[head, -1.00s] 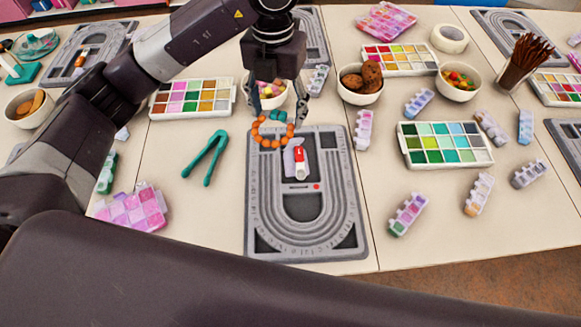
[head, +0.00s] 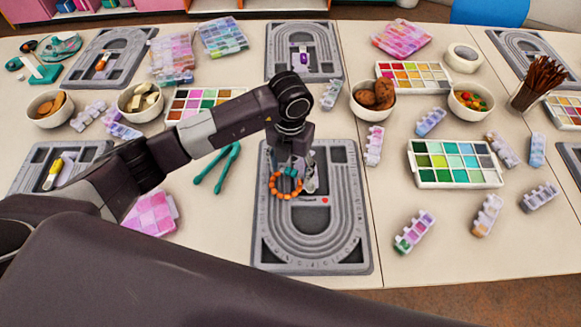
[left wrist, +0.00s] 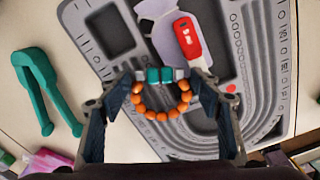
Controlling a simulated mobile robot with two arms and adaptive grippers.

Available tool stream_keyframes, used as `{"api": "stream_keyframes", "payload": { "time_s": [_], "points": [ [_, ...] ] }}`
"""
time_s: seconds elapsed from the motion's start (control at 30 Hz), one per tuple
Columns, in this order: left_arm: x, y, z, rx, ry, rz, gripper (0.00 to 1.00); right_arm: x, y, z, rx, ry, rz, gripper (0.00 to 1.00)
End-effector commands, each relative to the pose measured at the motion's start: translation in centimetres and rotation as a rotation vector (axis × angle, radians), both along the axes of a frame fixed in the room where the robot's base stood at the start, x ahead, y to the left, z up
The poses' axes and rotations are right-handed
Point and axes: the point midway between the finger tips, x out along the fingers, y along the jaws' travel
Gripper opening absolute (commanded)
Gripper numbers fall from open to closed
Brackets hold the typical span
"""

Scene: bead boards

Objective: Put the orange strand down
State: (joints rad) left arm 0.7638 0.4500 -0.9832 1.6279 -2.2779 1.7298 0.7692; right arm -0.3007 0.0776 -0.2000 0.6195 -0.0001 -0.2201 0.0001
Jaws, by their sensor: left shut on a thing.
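In the left wrist view the strand (left wrist: 162,115) hangs between the fingers of the left gripper (left wrist: 161,76), over the grey bead board (left wrist: 282,112). In the head view the strand overlaps the upper half of the same bead board (head: 312,248). I cannot tell whether it touches the board. My right gripper is not in view.
A red-and-white tool (left wrist: 188,38) lies on the board's upper part; the gripper mostly hides it in the head view. A green-toned bead box (head: 455,177) and small bead cases (head: 415,231) are to the right.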

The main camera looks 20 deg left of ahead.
Motion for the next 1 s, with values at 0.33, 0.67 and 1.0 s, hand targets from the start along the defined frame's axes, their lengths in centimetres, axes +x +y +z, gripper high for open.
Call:
{"api": "stream_keyframes", "payload": {
  "time_s": [0.33,0.67,1.0],
  "points": [
    [0.1,0.0,-0.6,0.0,-0.003,-0.001,0.35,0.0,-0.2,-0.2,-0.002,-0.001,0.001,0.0],
    [0.0,0.0,-0.4,0.0,-0.002,0.0,0.77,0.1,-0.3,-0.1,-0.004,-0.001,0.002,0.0],
    [0.2,0.0,1.8,-0.002,-0.008,-0.002,0.77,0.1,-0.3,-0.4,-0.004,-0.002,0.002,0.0]
  ]
}}
